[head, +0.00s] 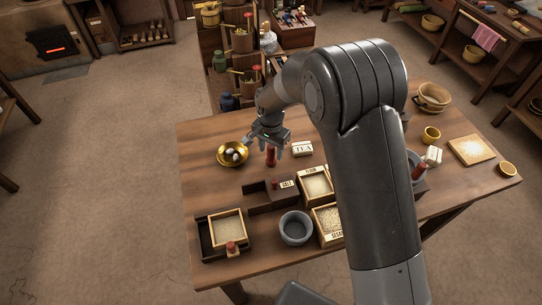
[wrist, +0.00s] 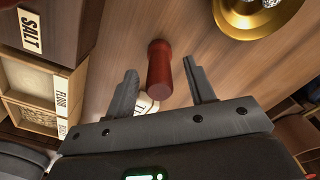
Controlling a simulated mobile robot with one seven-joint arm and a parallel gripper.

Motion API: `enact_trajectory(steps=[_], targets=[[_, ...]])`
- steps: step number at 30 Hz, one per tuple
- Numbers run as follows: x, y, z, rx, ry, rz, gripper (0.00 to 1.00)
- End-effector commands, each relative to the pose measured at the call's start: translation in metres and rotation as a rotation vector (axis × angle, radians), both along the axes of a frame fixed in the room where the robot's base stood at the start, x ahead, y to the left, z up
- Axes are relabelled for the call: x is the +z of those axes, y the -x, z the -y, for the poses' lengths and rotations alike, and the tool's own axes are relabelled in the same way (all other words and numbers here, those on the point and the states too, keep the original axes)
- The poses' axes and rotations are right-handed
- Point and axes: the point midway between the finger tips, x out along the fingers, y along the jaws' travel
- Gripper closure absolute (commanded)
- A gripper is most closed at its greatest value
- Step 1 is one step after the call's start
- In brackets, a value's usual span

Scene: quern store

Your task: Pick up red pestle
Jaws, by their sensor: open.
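The red pestle (head: 271,156) appears to stand upright on the wooden table, just below my gripper (head: 270,143) in the head view. In the wrist view the pestle (wrist: 160,68) shows between the two fingers of my gripper (wrist: 160,68), with a gap on each side. My gripper is open and empty. In the head view the fingers partly overlap the pestle's upper end.
A brass bowl (head: 232,153) with pale round things stands left of the pestle, and a white TEA box (head: 303,149) right. The dark SALT box (head: 262,197), a flour box (head: 315,186) and a grey bowl (head: 296,228) are nearer.

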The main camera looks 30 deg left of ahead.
Motion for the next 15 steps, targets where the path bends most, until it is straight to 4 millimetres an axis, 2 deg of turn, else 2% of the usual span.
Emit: enact_trajectory(steps=[3,10,15], targets=[[-0.0150,0.0000,0.0006,0.000,0.001,-0.001,0.50],[-0.0164,-0.0002,0.0004,0.000,0.000,0.000,0.50],[-0.0162,-0.0001,0.0004,0.000,0.000,0.000,0.64]])
